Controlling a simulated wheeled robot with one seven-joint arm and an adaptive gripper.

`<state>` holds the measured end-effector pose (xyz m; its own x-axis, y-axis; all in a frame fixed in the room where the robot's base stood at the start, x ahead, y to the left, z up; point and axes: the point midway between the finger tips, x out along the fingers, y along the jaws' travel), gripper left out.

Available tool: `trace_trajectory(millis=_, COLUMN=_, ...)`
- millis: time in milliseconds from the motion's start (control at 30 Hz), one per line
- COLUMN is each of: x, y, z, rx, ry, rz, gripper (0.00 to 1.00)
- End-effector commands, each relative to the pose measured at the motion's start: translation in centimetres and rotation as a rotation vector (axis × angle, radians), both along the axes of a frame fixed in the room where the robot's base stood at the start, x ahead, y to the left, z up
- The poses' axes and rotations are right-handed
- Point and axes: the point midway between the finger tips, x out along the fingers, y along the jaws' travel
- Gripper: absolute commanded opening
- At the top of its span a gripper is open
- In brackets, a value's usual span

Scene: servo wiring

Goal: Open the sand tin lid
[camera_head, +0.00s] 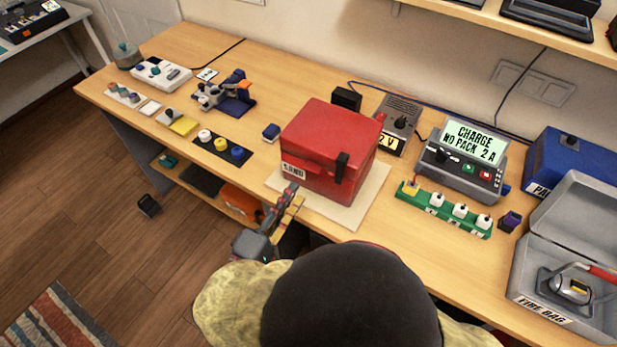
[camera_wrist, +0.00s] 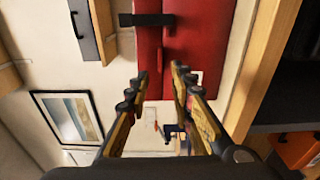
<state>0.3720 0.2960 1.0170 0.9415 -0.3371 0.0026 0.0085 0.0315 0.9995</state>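The red sand tin (camera_head: 325,150) stands on a pale mat (camera_head: 345,215) on the bench, with its lid (camera_head: 330,128) down. A black latch (camera_head: 341,166) is on its front, and a label reading SAND is at the lower left. In the wrist view the latch (camera_wrist: 146,20) and the red front (camera_wrist: 205,45) appear turned sideways, with the lid seam running between the fingers. My gripper (camera_head: 292,194) is just in front of the tin, near the label. Its fingers (camera_wrist: 161,70) are apart and empty. Whether a fingertip touches the tin is unclear.
A green strip with white knobs (camera_head: 443,213), a grey charger (camera_head: 462,165) and an open grey fire bag box (camera_head: 570,260) stand to the right. A black strip with coloured knobs (camera_head: 221,150) and a small blue block (camera_head: 271,132) are to the left. Shelves hang above the back right.

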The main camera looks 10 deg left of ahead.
Motion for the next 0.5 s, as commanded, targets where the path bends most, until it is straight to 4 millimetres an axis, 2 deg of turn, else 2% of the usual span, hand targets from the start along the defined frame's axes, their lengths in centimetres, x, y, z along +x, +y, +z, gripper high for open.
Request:
trace_trajectory(millis=167, x=0.8, y=-0.4, z=0.0, rx=0.034, ry=-0.012, rz=-0.005, gripper=0.23)
trace_trajectory(millis=500, x=5.3, y=-2.2, z=-0.2, rx=0.031, ry=-0.008, rz=-0.008, gripper=0.23)
